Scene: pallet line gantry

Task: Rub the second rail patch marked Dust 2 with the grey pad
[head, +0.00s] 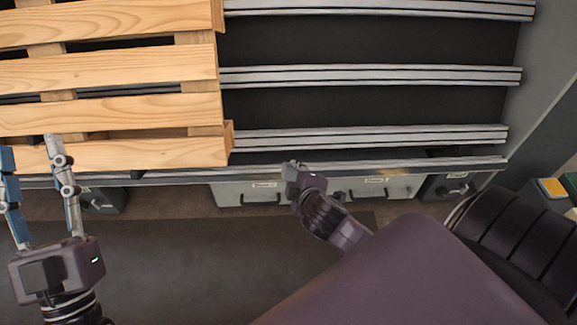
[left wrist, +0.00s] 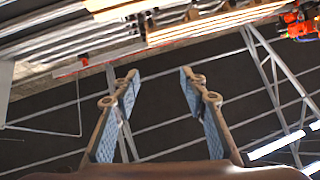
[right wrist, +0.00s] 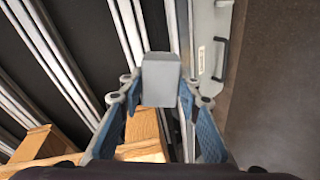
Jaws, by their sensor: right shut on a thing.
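The grey pad (right wrist: 161,80) is a small block between the fingertips of my right gripper (right wrist: 155,92), shut on it in the right wrist view. In the head view my right gripper (head: 291,171) is at the front rail (head: 330,166), right of the pallet; its fingers and the pad are mostly hidden there. I cannot tell whether the pad touches the rail. No patch marked Dust 2 can be made out; the small labels below the rail are too small to read. My left gripper (head: 31,148) is open and empty, in front of the pallet; its spread fingers show in the left wrist view (left wrist: 158,80).
A wooden pallet (head: 110,110) lies on the rails at left. Several parallel metal rails (head: 370,75) run bare to its right over dark gaps. Grey boxes with handles (head: 240,190) are below the front rail. Dark floor (head: 190,260) lies in front.

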